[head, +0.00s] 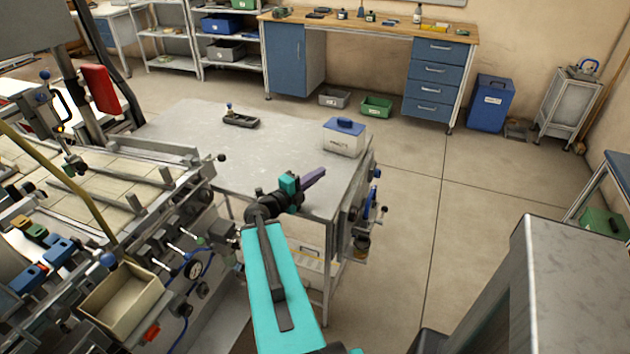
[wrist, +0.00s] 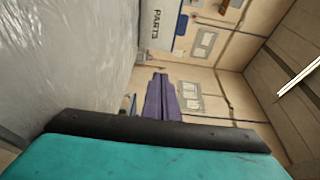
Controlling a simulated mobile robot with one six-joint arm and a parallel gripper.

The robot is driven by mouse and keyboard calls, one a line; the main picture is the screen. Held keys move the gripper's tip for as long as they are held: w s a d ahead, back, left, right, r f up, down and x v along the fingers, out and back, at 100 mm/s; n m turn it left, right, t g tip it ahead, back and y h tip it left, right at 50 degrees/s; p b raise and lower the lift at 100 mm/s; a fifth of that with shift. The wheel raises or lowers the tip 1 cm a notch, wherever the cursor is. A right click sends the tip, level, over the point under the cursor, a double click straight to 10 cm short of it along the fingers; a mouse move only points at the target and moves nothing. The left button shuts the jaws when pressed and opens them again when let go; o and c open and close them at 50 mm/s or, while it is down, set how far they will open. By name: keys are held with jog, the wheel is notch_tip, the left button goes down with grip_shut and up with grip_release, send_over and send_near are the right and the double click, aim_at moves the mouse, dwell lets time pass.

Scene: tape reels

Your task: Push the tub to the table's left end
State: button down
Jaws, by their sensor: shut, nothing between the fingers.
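The tub (head: 343,142) is a whitish box with a blue lid and dark lettering. It stands upright on the right end of the grey metal table (head: 205,147). In the wrist view, part of the tub (wrist: 158,28) shows at the top with the word PARTS. My gripper (head: 317,174), with purple fingers, is shut and empty. In the head view it is nearer the camera than the tub, over the table's front right part, with a gap between them. Its fingers (wrist: 162,95) are together in the wrist view.
A dark tray (head: 239,120) with a small item stands towards the table's back left. A machine (head: 110,200) with levers adjoins the left side. The tabletop between tray and tub is bare. Valves and knobs (head: 368,210) stick out at the table's right end.

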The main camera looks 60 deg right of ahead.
jog(key=shift+b+x, duration=1.75)
jog(key=shift+b, duration=0.1)
jog(key=p, duration=0.2)
send_near(349, 142)
jog(key=s, duration=0.1)
jog(key=s+d, duration=0.1)
jog(key=s, duration=0.1)
jog(key=s+d, duration=0.1)
jog(key=s, duration=0.1)
jog(key=shift+s+d+r, duration=0.1)
jog(key=shift+s+d, duration=0.05)
jog(key=shift+d, duration=0.1)
jog(key=shift+w+d+p, duration=0.3)
jog(key=shift+w+d, duration=0.2)
jog(key=shift+d, duration=0.3)
jog(key=shift+w+d+p, duration=0.3)
jog(key=shift+w+d, duration=0.15)
jog(key=shift+d, duration=0.3)
jog(key=shift+w+d, duration=0.5)
jog(key=shift+d, duration=0.4)
jog(key=shift+a, duration=0.15)
